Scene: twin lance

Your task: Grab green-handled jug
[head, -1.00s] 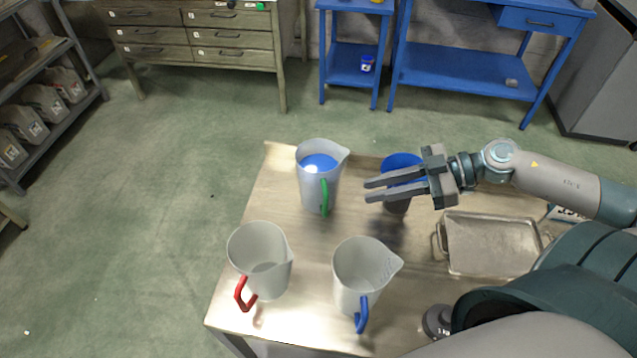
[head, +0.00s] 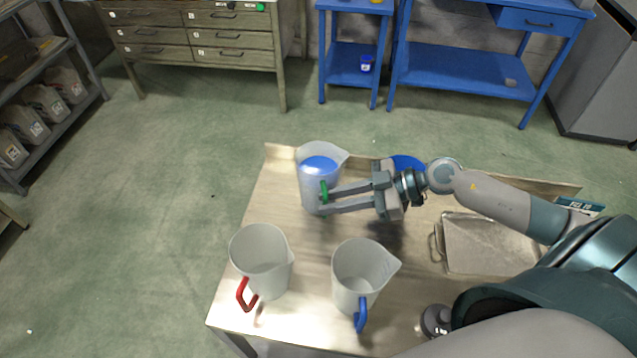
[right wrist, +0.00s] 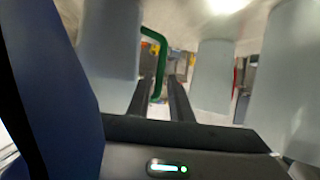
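The green-handled jug (head: 313,180) stands upright at the back left of the table and holds blue content. Its green handle (head: 324,191) faces my right gripper. The right gripper (head: 322,202) is open, with its fingertips at the handle. In the right wrist view, the green handle (right wrist: 160,50) reaches down between the two fingertips (right wrist: 161,92). The fingers are not closed on it. I cannot tell whether either finger touches it. My left gripper is not in view.
A red-handled jug (head: 261,262) and a blue-handled jug (head: 358,275) stand at the front. A container with a blue top (head: 408,162) is partly hidden behind my right gripper. A metal tray (head: 490,245) lies right. A small weight (head: 435,320) stands near the front.

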